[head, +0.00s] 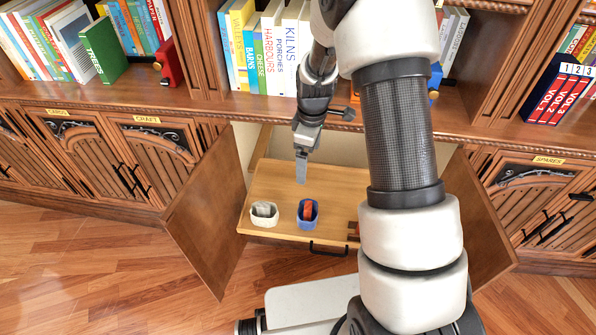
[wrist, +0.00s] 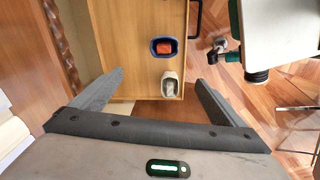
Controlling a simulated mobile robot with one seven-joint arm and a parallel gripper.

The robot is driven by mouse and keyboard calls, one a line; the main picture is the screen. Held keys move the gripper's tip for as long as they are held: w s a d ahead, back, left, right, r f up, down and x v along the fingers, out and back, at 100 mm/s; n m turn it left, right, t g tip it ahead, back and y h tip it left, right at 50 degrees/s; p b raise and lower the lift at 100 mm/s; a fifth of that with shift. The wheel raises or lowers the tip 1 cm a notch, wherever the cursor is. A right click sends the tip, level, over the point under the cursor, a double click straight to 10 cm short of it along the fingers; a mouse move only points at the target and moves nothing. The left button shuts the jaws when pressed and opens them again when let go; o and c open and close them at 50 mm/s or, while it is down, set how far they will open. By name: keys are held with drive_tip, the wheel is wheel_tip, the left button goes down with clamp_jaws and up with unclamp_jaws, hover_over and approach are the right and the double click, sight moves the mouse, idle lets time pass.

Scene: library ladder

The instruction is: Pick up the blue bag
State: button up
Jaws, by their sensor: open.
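The blue bag (head: 307,224) stands open-topped on a pulled-out wooden tray (head: 270,187), with something orange-red inside. In the wrist view the blue bag (wrist: 153,47) lies beyond the fingertips, near the top middle. A cream bag (head: 264,219) with grey-white contents stands to its left in the head view; in the wrist view the cream bag (wrist: 169,95) is closer to the jaws. My gripper (head: 301,179) is above the tray, behind the two bags. In the wrist view my gripper (wrist: 159,77) is open and empty, its fingers wide apart.
Open cabinet doors flank the tray at left (head: 205,210) and right (head: 482,215). A black handle (head: 328,249) is on the tray's front edge. A reddish item (head: 353,230) is partly hidden behind my arm. Bookshelves stand above; wooden floor (head: 100,260) is clear at lower left.

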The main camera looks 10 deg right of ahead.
sight(307, 206)
wheel_tip(307, 206, down, 22)
drive_tip(key=n+b, duration=0.2)
drive_tip(key=b, duration=0.2)
drive_tip(key=shift+d+f+g, duration=0.1)
drive_tip(key=shift+f+g, duration=0.05)
drive_tip(key=shift+g, duration=0.25)
drive_tip(key=shift+w+d+f+b, duration=0.1)
drive_tip(key=shift+f+b, duration=0.3)
drive_tip(key=shift+f, duration=1.25)
drive_tip(key=shift+d+f+b, duration=0.1)
drive_tip(key=shift+f+b, duration=0.25)
drive_tip(key=shift+f, duration=1.25)
drive_tip(key=c, duration=1.2)
